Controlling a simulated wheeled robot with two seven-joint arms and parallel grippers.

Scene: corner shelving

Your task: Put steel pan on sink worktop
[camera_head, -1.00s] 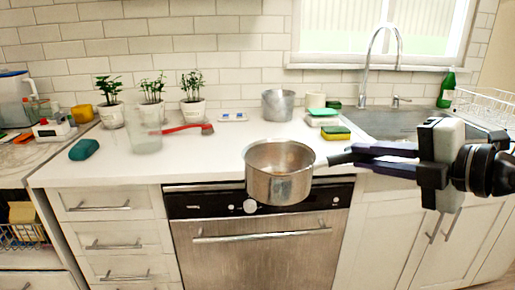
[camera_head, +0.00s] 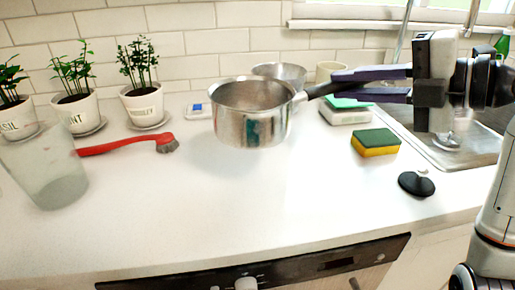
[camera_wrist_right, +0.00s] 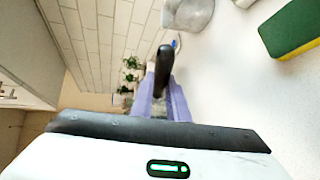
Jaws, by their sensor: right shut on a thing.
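The steel pan (camera_head: 250,115) is upright in the head view, over the white sink worktop (camera_head: 240,215). Its dark handle points right to my right gripper (camera_head: 345,85), which is shut on it. The pan looks held above the worktop, with a faint shading below it; the exact gap is hard to tell. My left gripper is not in view.
A second metal pot (camera_head: 280,70) stands behind the pan. A red brush (camera_head: 125,146), a clear glass (camera_head: 45,170) and potted plants (camera_head: 145,100) are left. A sponge (camera_head: 376,142), black stopper (camera_head: 416,183) and sink (camera_head: 450,150) are right. The front middle is clear.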

